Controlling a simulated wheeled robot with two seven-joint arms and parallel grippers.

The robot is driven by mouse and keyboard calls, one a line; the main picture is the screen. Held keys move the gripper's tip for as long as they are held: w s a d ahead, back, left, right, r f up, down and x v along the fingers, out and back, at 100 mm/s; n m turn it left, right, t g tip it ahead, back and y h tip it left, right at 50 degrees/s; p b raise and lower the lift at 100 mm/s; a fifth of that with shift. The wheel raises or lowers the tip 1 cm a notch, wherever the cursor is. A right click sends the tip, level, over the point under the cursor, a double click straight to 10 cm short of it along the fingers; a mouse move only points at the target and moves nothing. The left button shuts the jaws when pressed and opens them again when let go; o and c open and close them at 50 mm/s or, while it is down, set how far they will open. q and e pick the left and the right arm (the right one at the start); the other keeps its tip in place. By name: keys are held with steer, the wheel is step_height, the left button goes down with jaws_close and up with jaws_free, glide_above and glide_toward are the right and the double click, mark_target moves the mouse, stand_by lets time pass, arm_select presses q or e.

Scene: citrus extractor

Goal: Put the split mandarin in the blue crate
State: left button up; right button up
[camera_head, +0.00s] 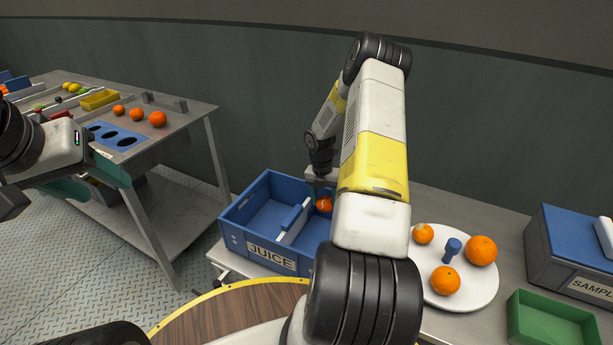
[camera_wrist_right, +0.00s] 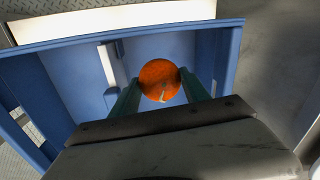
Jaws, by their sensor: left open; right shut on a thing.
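The split mandarin (camera_head: 324,204) is orange, and a pale split shows on its skin in the right wrist view (camera_wrist_right: 160,80). My right gripper (camera_wrist_right: 160,84) is shut on it, one teal finger on each side. It is inside the walls of the blue crate (camera_head: 272,256), labelled JUICE, on the right side of the divider in the head view. I cannot tell whether it touches the crate floor. My right forearm hides part of the crate's right side. My left gripper (camera_head: 90,177) is open and empty at the far left, in front of the other table.
A white divider (camera_head: 294,222) with a blue bar stands in the crate. A white plate (camera_head: 474,298) with several mandarins and a blue peg is to the right. Beyond are a green tray (camera_head: 552,322) and a grey SAMPLE box (camera_head: 570,270). The left table (camera_head: 185,128) holds more fruit.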

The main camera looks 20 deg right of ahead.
step_height(320, 180, down, 8)
steer(key=shift+f, duration=0.1)
stand_by(0.4)
steer(key=shift+f, duration=0.2)
stand_by(0.5)
steer(key=shift+f, duration=1.25)
steer(key=shift+f, duration=0.15)
steer(key=o, duration=1.5)
steer(key=r, duration=0.7)
steer(key=shift+w+a+r, duration=0.25)
steer(key=shift+a+r, duration=0.1)
steer(key=shift+r, duration=0.05)
